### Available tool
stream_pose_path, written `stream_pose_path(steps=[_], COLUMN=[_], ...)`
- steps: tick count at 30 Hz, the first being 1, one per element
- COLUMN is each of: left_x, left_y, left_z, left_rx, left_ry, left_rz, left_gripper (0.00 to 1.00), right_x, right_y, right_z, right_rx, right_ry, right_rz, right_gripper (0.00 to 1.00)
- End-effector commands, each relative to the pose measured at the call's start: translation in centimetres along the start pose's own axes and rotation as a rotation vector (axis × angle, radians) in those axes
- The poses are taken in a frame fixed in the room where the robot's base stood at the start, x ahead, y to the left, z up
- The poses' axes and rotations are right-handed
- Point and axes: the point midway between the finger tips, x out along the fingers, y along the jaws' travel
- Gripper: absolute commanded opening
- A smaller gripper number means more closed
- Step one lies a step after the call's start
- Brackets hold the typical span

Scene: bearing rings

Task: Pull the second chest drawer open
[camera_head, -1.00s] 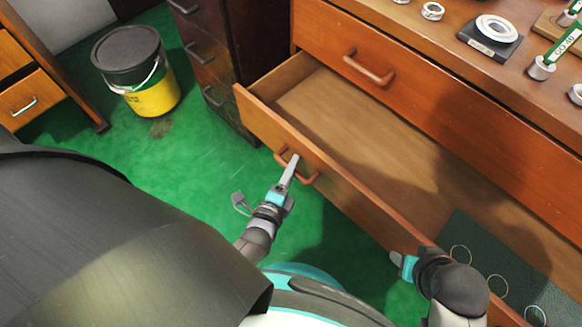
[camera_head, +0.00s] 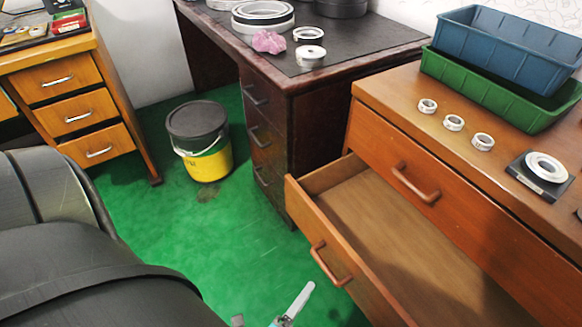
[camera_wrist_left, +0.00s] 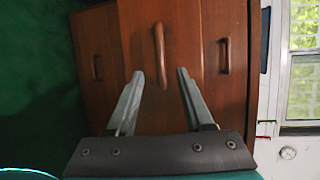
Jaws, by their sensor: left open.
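The wooden chest (camera_head: 365,128) has its upper drawer (camera_head: 455,215) shut. The second drawer (camera_head: 305,213), below it, stands pulled well out, and its visible inside is bare wood. Its brown bar handle (camera_head: 328,268) is on the front panel. My left gripper (camera_head: 300,302) is at the bottom edge of the head view, apart from that handle. In the left wrist view the two fingers (camera_wrist_left: 160,76) are spread with nothing between them. A handle (camera_wrist_left: 159,55) on the protruding middle front shows ahead of them. My right gripper is out of view.
A dark desk (camera_head: 300,90) stands beside the chest, with a black-lidded yellow bucket (camera_head: 205,155) on the green floor. Rings (camera_head: 454,122) and stacked bins (camera_head: 500,90) sit on the chest top. A light wooden cabinet (camera_head: 75,95) is at left.

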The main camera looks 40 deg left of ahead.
Motion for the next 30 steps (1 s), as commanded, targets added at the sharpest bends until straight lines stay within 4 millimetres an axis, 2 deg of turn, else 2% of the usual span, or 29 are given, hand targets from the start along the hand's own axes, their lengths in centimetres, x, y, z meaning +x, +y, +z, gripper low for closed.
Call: stream_pose_path(steps=[1,3,9,30], left_x=[-1.3,-2.5,-4.8,-5.0], left_y=[-0.1,-0.1,0.0,0.0], left_z=[0.0,0.0,0.0,0.0], left_rx=[0.0,0.0,0.0,-0.006], left_ry=[0.0,0.0,0.0,0.001], left_rz=[0.004,0.002,0.001,0.002], left_gripper=[0.52,0.52,0.52,0.52], right_x=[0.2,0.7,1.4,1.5], right_y=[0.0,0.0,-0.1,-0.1], right_z=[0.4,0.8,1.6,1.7], right_rx=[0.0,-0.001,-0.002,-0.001], right_ry=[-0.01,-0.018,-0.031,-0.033], right_rz=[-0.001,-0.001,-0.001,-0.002], right_gripper=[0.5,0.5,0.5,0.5])
